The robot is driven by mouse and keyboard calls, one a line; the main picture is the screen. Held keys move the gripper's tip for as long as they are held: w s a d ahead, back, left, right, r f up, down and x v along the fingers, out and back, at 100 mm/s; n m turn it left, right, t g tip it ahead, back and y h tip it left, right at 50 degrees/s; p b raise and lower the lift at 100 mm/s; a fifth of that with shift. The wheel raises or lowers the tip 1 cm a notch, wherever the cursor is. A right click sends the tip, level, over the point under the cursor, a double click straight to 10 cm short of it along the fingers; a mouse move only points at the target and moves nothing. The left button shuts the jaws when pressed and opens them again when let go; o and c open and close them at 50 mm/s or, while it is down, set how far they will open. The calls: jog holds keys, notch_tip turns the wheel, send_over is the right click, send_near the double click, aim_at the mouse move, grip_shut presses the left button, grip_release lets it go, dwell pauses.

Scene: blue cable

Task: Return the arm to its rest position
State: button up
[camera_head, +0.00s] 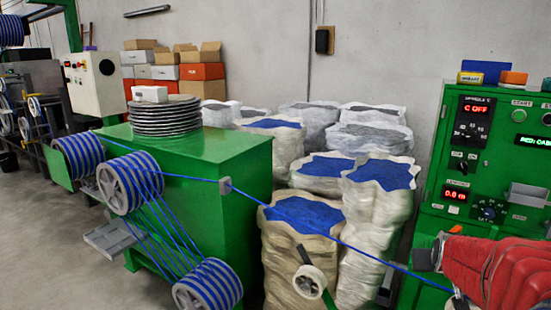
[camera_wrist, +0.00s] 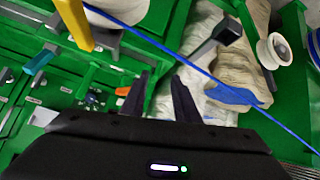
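My gripper (camera_wrist: 160,78) shows in the wrist view with its two dark fingers apart and nothing between them. A blue cable (camera_wrist: 214,76) runs diagonally past beyond the fingertips, apart from them as far as I can tell. In the head view the blue cable (camera_head: 352,247) stretches from the striped spools, through a small guide on the green cabinet, to the lower right. My red-covered arm (camera_head: 512,270) is at the lower right of the head view, folded near the control panel. The gripper's fingers cannot be made out there.
A green control panel (camera_head: 487,170) stands close to the arm on the right. Blue-and-white spools (camera_head: 133,182) sit at the green cabinet (camera_head: 200,155). Wrapped sacks (camera_head: 380,200) fill the middle. A white roller (camera_head: 309,281) stands in front. The wrist view shows a yellow bar (camera_wrist: 75,23).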

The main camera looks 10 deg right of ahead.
jog(key=s+a+n+y, duration=0.1)
jog(key=s+a, duration=0.4)
jog(key=a, duration=0.6)
jog(key=s+a+n+g+y, duration=0.1)
jog(key=s+a+n+y, duration=0.1)
jog(key=s+a, duration=0.4)
jog(key=s+a+r+n+g+y, duration=0.1)
jog(key=s+a, duration=0.4)
jog(key=a, duration=1.1)
jog(key=shift+s+a+n+y, duration=0.25)
jog(key=shift+n+y, duration=0.15)
jog(key=shift+y, duration=0.5)
